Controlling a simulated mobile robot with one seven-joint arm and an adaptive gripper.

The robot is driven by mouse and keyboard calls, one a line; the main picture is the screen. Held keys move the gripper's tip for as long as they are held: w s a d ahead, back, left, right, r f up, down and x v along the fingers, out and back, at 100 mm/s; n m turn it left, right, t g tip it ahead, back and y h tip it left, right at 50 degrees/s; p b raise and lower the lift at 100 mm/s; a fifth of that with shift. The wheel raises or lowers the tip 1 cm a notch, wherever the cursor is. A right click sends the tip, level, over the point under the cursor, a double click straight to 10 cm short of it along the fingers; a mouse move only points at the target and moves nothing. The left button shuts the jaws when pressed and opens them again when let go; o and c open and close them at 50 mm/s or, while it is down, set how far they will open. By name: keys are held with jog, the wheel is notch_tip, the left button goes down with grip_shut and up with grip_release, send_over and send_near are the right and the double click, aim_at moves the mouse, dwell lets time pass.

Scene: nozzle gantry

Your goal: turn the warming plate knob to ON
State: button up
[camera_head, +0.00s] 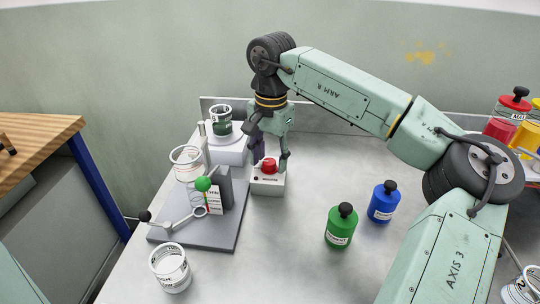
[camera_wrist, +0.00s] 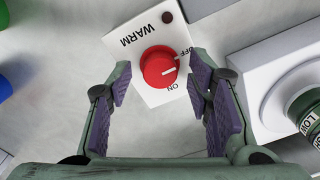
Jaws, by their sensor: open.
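The warming plate knob is a round red knob (camera_wrist: 159,67) on a white control box (camera_wrist: 125,62) marked WARM. In the wrist view, OFF is printed to its right and ON below it. A white mark shows on the knob's right side; I cannot tell exactly where it points. The red knob (camera_head: 269,165) also shows in the head view, on top of the small box. My gripper (camera_wrist: 168,96) is open, with its purple-padded fingers on either side of the knob and apart from it. In the head view my gripper (camera_head: 270,158) points down over the box.
A white plate unit (camera_head: 228,150) bearing a beaker of dark green liquid (camera_head: 222,128) stands left of the box. A grey stand (camera_head: 165,234) with glassware is in front left. Green (camera_head: 340,226) and blue (camera_head: 383,203) bottles stand to the right. The table between is clear.

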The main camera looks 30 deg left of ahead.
jog(key=shift+f, duration=0.15)
jog(key=shift+c, duration=0.2)
grip_shut()
dwell(0.4)
